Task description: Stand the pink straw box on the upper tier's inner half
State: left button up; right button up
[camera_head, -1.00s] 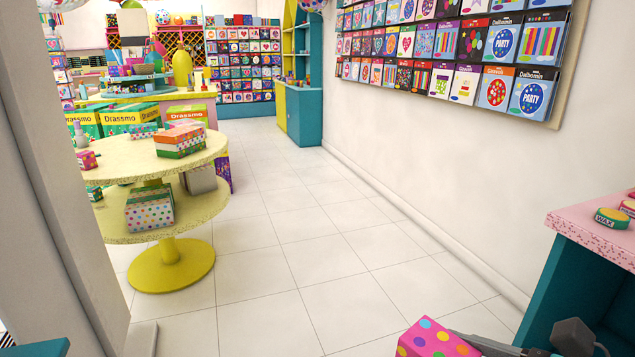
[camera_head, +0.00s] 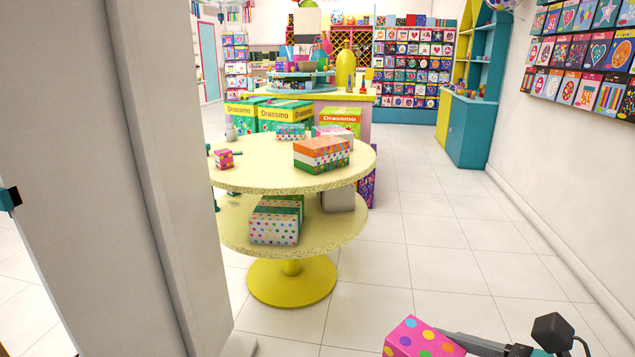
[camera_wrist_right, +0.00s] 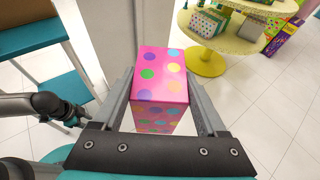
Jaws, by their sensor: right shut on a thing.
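The pink straw box (camera_head: 415,341) with coloured dots is at the bottom of the head view. My right gripper (camera_wrist_right: 158,82) is shut on it, a finger along each side in the right wrist view. The box is held in the air, away from the two-tier pale yellow round stand. The lower tier (camera_head: 325,232) carries a dotted box (camera_head: 274,226) and a grey-white box (camera_head: 339,199). My left gripper is not in view.
A wide pale pillar (camera_head: 165,150) stands close on the left and cuts off the stand's left side. Open tiled floor (camera_head: 420,265) lies right of the stand. A card rack (camera_head: 590,55) hangs on the right wall. Green Drassmo boxes (camera_head: 286,115) are behind the stand.

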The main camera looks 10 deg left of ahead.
aim_at(267, 165)
jog(key=i+l+u, duration=0.2)
jog(key=i, duration=1)
jog(key=i+j+u, duration=0.1)
jog(key=i+u, duration=0.6)
jog(key=u, duration=0.15)
jog(key=i+l+u, duration=0.15)
jog(key=i+u, duration=0.3)
jog(key=k, duration=0.1)
